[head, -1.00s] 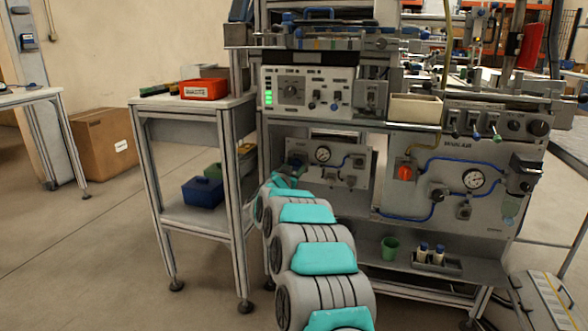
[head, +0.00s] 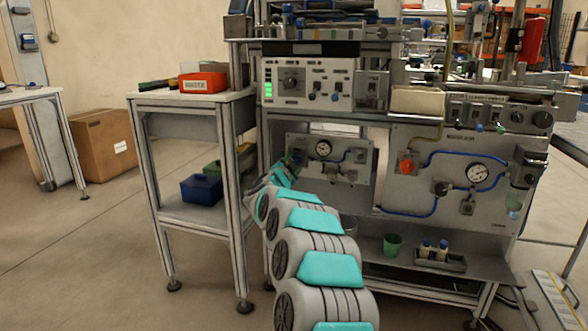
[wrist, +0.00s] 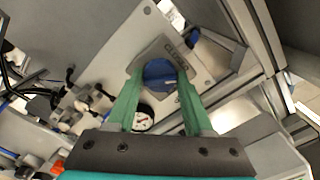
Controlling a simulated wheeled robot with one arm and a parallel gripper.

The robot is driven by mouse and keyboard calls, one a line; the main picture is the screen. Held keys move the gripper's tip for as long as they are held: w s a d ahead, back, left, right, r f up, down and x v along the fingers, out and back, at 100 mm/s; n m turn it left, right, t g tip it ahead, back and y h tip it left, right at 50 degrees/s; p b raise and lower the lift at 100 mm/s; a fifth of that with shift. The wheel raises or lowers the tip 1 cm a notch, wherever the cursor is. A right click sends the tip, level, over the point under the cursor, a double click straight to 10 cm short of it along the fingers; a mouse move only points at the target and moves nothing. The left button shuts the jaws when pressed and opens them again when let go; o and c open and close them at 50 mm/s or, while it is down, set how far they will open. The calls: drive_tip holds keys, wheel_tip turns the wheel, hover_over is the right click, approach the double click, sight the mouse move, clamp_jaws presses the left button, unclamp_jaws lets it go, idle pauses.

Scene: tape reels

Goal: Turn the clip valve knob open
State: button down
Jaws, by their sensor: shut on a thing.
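The clip valve knob (wrist: 160,74) is round and blue in the wrist view. It sits on a grey plate (wrist: 176,46) with lettering beside it. My gripper (wrist: 158,82) has its two green fingers on either side of the knob and is shut on it. In the head view my gripper (head: 294,161) is at the left end of the small gauge panel (head: 338,172). My own arm and fingers hide the knob there.
A pressure gauge (wrist: 143,117) lies close beside the fingers in the wrist view. Metal frame posts (wrist: 266,35) stand to the right. A larger panel with an orange knob (head: 406,167) is further right in the head view. A side table (head: 150,98) stands left.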

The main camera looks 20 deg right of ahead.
drive_tip(key=shift+d+f+m+b, duration=0.1)
drive_tip(key=shift+m+b, duration=1.55)
drive_tip(key=shift+m, duration=0.95)
drive_tip(key=shift+f+m+b, duration=0.1)
drive_tip(key=shift+m+b, duration=1.5)
drive_tip(key=shift+m, duration=1)
drive_tip(key=shift+r, duration=0.1)
drive_tip(key=shift+c, duration=1.5)
unclamp_jaws()
drive_tip(key=shift+s, duration=0.15)
drive_tip(key=v, duration=0.7)
drive_tip(key=shift+s+a+b, duration=0.2)
drive_tip(key=shift+a+b, duration=0.1)
drive_tip(key=shift+b, duration=0.15)
